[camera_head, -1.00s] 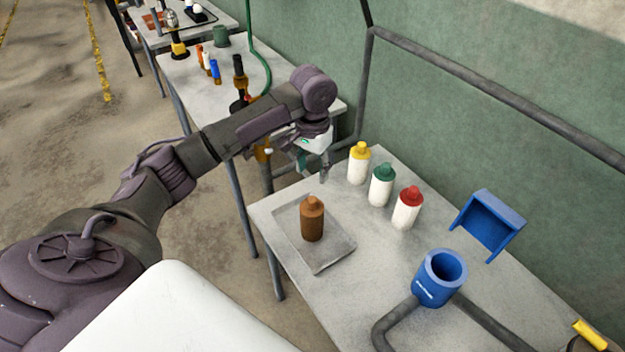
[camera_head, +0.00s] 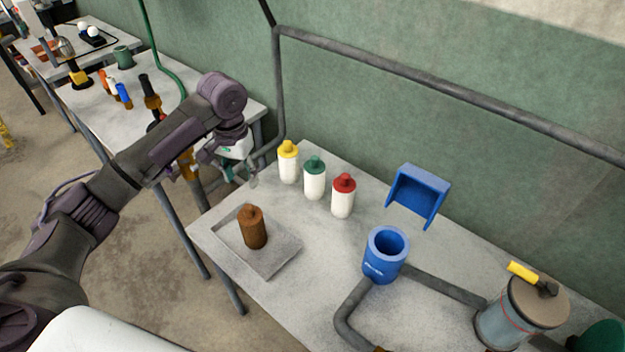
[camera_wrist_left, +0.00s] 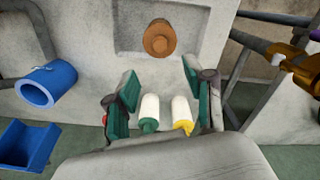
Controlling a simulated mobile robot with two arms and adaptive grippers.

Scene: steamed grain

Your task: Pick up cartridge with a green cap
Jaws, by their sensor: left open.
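The cartridge with a green cap (camera_head: 315,180) stands upright on the grey table between a yellow-capped cartridge (camera_head: 288,163) and a red-capped one (camera_head: 343,197). My left gripper (camera_head: 253,178) is open and empty, to the left of the yellow-capped cartridge in the head view. In the left wrist view, the green-capped cartridge (camera_wrist_left: 149,108) and the yellow-capped one (camera_wrist_left: 181,109) show between the two spread fingers of my left gripper (camera_wrist_left: 160,95). The red-capped cartridge is mostly hidden there behind a finger. My right gripper is not in view.
A brown bottle (camera_head: 252,228) stands in a shallow grey tray (camera_head: 284,254). A blue cup-like holder (camera_head: 383,262) and a blue bracket (camera_head: 420,192) are to the right. A glass jar with a yellow-handled lid (camera_head: 508,318) is at the far right. The green wall is behind.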

